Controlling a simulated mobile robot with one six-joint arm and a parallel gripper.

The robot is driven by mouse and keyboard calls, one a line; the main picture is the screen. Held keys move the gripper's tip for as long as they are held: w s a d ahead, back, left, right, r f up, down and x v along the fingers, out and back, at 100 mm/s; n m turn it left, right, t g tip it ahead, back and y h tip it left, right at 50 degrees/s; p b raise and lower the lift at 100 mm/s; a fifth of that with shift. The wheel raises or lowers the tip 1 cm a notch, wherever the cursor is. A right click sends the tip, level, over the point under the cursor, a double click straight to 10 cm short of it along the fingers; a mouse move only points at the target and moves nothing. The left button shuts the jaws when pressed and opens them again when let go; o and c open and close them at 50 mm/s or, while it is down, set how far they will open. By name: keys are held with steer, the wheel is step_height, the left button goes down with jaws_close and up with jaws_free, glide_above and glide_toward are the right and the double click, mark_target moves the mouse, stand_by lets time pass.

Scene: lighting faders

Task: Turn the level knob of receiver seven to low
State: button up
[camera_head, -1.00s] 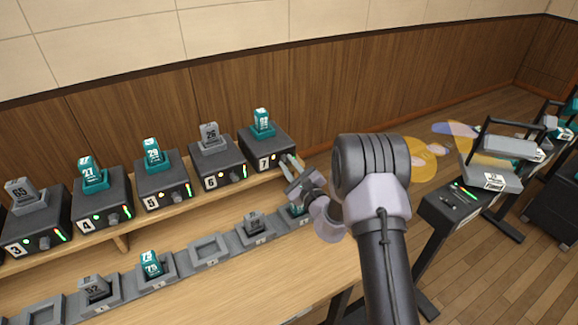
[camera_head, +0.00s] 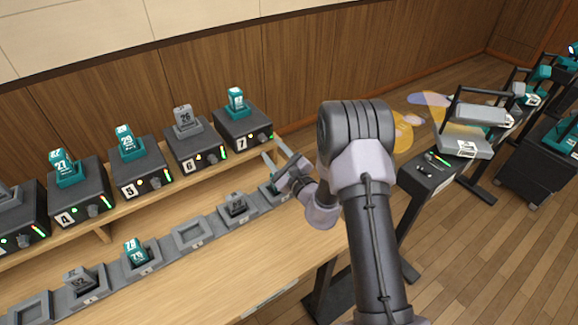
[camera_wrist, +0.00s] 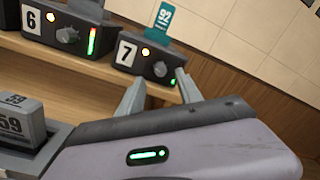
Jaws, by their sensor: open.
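Receiver seven (camera_head: 240,125) is a dark box with a white "7" label, last on the right of the shelf, with a teal numbered pack standing on top. Its level knob (camera_head: 262,137) is a dark round knob on the front, beside a green level light. In the wrist view the knob (camera_wrist: 160,68) shows beyond and between my fingers; its pointer setting is too small to read. My gripper (camera_head: 273,148) is open and empty, in front of and slightly below the knob, apart from it. It also shows in the wrist view (camera_wrist: 158,80), with both fingertips visible.
Receiver six (camera_head: 195,148) stands just left of receiver seven. Below the shelf, a row of grey cradles (camera_head: 190,236) runs along the wooden bench (camera_head: 215,275), some holding packs. A dark stand (camera_head: 428,180) with a grey device is at the right.

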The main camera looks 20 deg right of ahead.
steer(key=v, duration=1.3)
steer(key=m+p, duration=0.9)
steer(key=m, duration=0.3)
glide_toward(265, 140)
steer(key=x, duration=0.8)
steer(key=shift+w+a, duration=0.1)
steer(key=shift+w, duration=0.05)
jaws_close()
